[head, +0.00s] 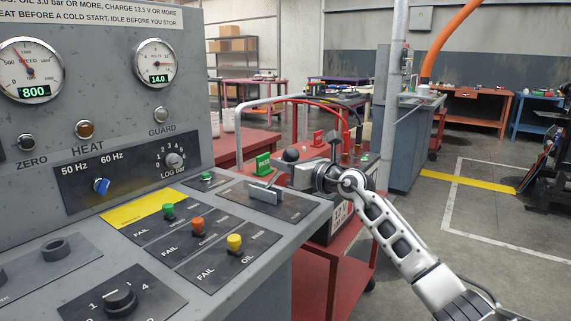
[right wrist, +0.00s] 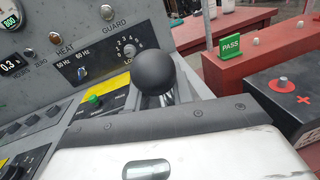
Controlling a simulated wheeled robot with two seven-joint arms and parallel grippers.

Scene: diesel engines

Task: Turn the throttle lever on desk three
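The throttle lever, with a black ball knob (head: 291,155) on a thin metal rod, stands tilted at the right end of the sloped grey control desk (head: 308,207). Its grey base sits on a dark plate. My right gripper (head: 289,174) is at the lever, just under and beside the knob. In the right wrist view the black knob (right wrist: 155,70) rises just beyond the pale gripper body, which fills the bottom. The fingertips are hidden, so I cannot tell whether they touch the rod. My left gripper is out of view. I see no desk number.
The desk holds green, orange and yellow switches (head: 234,243), a blue selector (head: 101,186) and gauges (head: 155,63). A red cart (head: 330,262) stands close behind my right gripper, with a green PASS sign (right wrist: 230,44). Open floor (head: 430,225) lies to the right.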

